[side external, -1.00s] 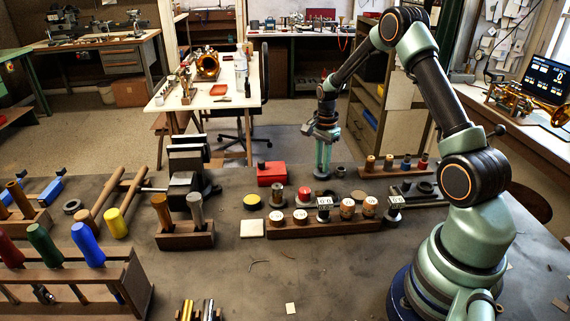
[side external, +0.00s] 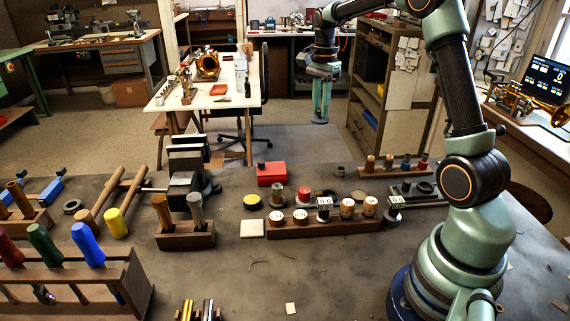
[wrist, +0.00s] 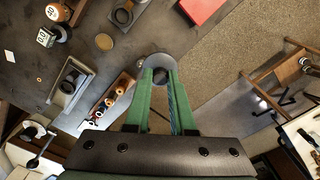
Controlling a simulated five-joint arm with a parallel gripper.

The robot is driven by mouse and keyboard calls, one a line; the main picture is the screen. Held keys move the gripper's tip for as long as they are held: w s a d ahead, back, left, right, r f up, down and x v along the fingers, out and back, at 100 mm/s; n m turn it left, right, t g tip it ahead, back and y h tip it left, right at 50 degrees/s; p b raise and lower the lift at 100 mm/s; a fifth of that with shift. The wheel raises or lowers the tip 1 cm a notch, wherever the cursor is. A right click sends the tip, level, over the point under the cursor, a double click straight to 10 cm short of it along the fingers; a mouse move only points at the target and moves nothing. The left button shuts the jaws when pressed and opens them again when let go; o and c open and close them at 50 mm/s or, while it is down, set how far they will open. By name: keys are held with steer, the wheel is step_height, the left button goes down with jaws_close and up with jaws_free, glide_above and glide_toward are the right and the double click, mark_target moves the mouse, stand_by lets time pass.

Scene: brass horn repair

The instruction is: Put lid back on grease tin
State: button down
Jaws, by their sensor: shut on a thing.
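My gripper (side external: 320,108) is shut on a round grey lid (side external: 320,121), held high above the far part of the bench. In the wrist view the lid (wrist: 160,64) shows between and beyond the green fingertips (wrist: 160,78), its near part partly hidden by them. A low round tin with a yellow top surface (side external: 252,200) stands on the bench, left of the red-topped tin and well apart from my gripper; it looks like the open grease tin, but I cannot be sure.
A red box (side external: 271,174) stands behind the tins. A wooden rack (side external: 325,229) holds several labelled containers in front. A spool rack (side external: 393,172) is at right. A vise (side external: 188,165) stands at left. The front middle of the bench (side external: 330,270) is mostly clear.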

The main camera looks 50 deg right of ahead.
steer(key=w+a+f+n, duration=0.3)
steer(key=a+f, duration=0.2)
steer(key=a, duration=0.6)
steer(key=w+a+f+n, duration=0.3)
steer(key=a+f, duration=0.3)
steer(key=a, duration=0.4)
steer(key=shift+f, duration=2.8)
steer(key=shift+f, duration=0.2)
steer(key=shift+c, duration=1)
jaws_free()
steer(key=shift+r, duration=0.1)
step_height(320, 180, up, 7)
